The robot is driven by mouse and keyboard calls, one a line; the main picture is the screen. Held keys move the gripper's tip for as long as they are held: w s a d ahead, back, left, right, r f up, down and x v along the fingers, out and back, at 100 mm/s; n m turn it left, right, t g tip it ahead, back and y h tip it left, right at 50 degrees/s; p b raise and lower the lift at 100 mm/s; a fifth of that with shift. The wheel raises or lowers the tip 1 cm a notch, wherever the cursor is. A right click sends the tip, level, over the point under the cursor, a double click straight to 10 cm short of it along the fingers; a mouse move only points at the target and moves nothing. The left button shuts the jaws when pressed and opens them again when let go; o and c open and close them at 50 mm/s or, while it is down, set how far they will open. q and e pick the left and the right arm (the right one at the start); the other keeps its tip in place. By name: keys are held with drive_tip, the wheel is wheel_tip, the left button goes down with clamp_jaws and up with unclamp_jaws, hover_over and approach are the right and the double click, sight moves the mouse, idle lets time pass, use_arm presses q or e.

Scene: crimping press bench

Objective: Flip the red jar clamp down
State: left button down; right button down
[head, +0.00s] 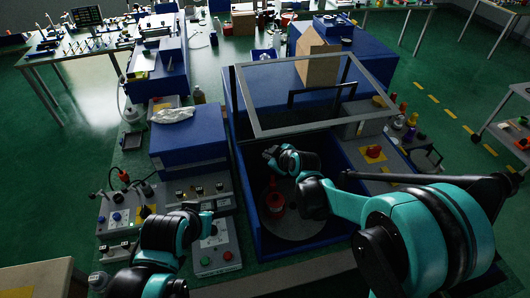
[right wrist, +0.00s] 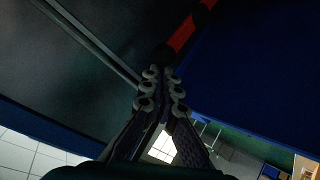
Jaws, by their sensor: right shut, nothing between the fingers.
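A red jar (head: 276,203) stands on the round grey plate (head: 305,225) inside the blue box of the press. Its clamp cannot be made out clearly in the head view. My right gripper (head: 271,155) reaches into the box, above and behind the jar. In the right wrist view its fingers (right wrist: 160,76) are together and empty. A red and black bar (right wrist: 184,36), perhaps part of the clamp, lies just beyond the fingertips; I cannot tell if they touch. My left gripper (head: 203,209) is over the control boxes at the left; its fingers are too unclear to read.
A raised lid frame (head: 250,95) stands open over the blue box (head: 248,210). Control boxes with knobs and a red button (head: 226,256) are at the left. Another red button (head: 374,151) and bottles are at the right.

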idle(0.3)
drive_tip(key=shift+s+d+t+b, duration=0.15)
drive_tip(key=shift+s+t+b, duration=0.25)
drive_tip(key=shift+s+b, duration=0.2)
drive_tip(key=shift+s, duration=0.15)
